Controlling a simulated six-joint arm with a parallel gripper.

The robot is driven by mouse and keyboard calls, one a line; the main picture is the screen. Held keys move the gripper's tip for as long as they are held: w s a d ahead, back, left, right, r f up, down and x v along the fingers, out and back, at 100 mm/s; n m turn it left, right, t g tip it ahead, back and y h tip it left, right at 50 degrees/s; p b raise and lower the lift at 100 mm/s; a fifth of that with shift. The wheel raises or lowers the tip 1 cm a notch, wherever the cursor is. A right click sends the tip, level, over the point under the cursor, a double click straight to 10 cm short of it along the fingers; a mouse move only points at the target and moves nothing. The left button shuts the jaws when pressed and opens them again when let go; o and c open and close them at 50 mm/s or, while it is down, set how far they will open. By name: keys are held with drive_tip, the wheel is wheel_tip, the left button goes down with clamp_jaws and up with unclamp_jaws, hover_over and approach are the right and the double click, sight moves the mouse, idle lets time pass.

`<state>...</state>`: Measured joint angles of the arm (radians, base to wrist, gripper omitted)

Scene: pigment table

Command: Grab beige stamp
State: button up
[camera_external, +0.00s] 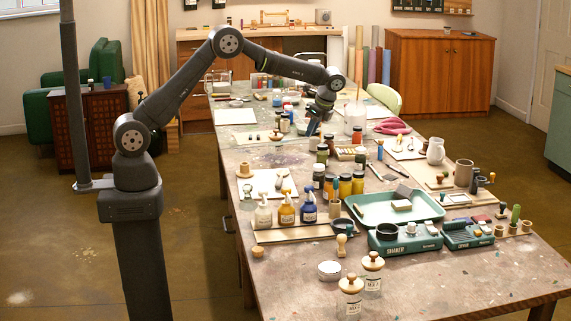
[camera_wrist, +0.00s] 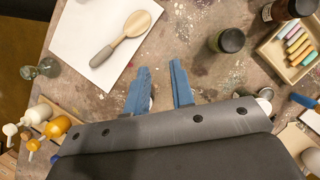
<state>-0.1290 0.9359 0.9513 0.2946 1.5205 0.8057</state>
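A small beige stamp (camera_external: 341,245) with a rounded knob stands upright on the near part of the table in the external view. I cannot make it out in the wrist view. My gripper (camera_external: 313,128) is over the middle of the table, well behind the stamp and apart from it. In the wrist view my gripper (camera_wrist: 160,68) shows two blue fingers spread apart, with only bare tabletop between them. It is open and empty.
Near the stamp are a green tray (camera_external: 372,212), a green shaker device (camera_external: 405,242), a white round container (camera_external: 330,270) and wooden-lidded jars (camera_external: 373,275). Pump bottles (camera_external: 286,208) stand behind it. In the wrist view, a wooden spoon (camera_wrist: 134,25) lies on white paper (camera_wrist: 85,40).

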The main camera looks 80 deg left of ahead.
drive_tip(key=o, duration=0.6)
drive_tip(key=shift+o, duration=0.2)
